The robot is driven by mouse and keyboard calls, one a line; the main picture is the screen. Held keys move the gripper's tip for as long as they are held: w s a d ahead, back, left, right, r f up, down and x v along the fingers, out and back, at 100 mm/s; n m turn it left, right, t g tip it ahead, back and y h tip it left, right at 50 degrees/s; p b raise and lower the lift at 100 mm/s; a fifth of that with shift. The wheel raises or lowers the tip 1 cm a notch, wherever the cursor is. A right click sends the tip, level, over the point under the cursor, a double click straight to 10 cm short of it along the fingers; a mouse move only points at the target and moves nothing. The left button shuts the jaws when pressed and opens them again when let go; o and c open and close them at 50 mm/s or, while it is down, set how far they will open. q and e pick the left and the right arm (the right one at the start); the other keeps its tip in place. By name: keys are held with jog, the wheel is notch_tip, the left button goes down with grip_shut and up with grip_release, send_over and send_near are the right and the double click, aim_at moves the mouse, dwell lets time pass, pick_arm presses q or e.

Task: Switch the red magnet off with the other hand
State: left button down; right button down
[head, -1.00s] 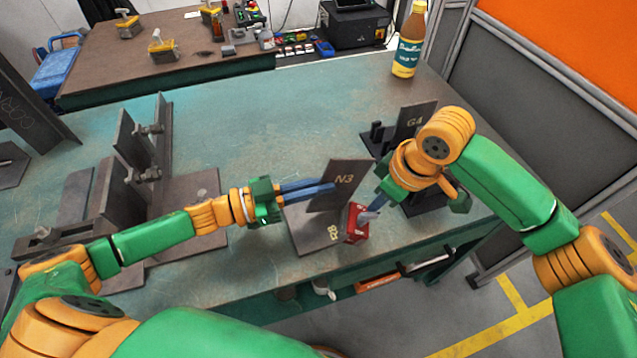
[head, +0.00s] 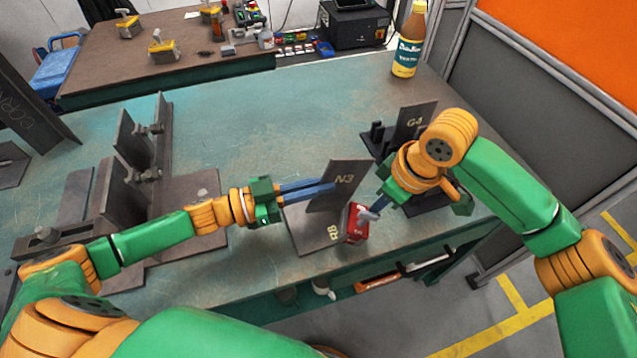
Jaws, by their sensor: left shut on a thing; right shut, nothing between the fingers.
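The red magnet (head: 357,229) stands at the right edge of the flat plate marked R8 (head: 318,236), near the table's front edge. A light grey lever or knob (head: 369,215) shows on its upper right side. My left gripper (head: 328,187) is shut on the upright plate marked N3 (head: 345,178), which stands at the back of the R8 plate. My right gripper (head: 376,207) is shut and empty, its fingertips pointing down at the magnet's grey lever. I cannot tell whether they touch it.
A dark fixture with a plate marked G4 (head: 414,120) stands behind my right gripper. A steel fixture with upright plates (head: 160,150) is at the left. A yellow bottle (head: 408,45) stands at the back right. The table's middle (head: 260,120) is clear.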

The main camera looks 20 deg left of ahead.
jog(key=shift+w, duration=0.1)
notch_tip(320, 180, up, 7)
jog(key=shift+w, duration=0.3)
dwell(0.4)
jog(key=shift+a+r, duration=0.1)
dwell(0.5)
jog(key=v, duration=1.2)
